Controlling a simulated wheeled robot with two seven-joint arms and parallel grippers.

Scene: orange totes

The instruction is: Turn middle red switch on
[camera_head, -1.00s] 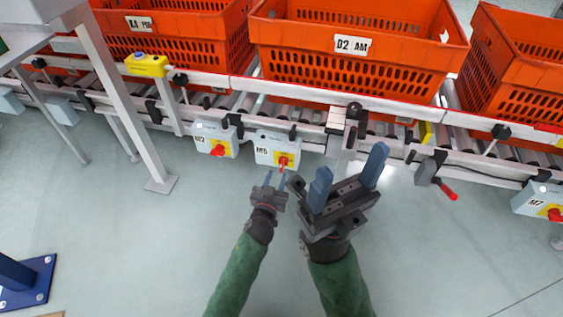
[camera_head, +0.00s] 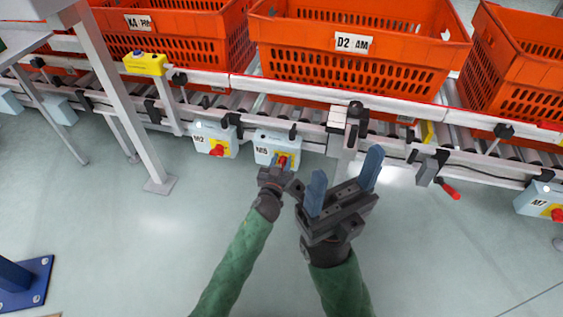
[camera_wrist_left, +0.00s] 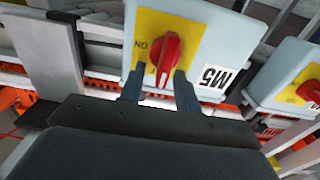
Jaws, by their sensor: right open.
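The middle red switch (camera_head: 283,160) is a red knob on a yellow plate, on the grey box M5 (camera_head: 263,147) under the conveyor. In the left wrist view the red knob (camera_wrist_left: 168,58) stands upright in the picture, with "NO"-like lettering to its left. My left gripper (camera_head: 280,168) is at the box. In the wrist view its two dark fingers (camera_wrist_left: 161,72) are apart, one on each side of the knob's lower part. I cannot tell whether they touch it. My right gripper (camera_head: 346,164) is open and empty, to the right of the left one.
Box M2 (camera_head: 210,138) with a red switch is just left of M5. Box M7 (camera_head: 535,197) is at the far right. Orange totes (camera_head: 350,70) stand on the roller conveyor above. A red-handled lever (camera_head: 448,190) sticks out on the right. The floor in front is clear.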

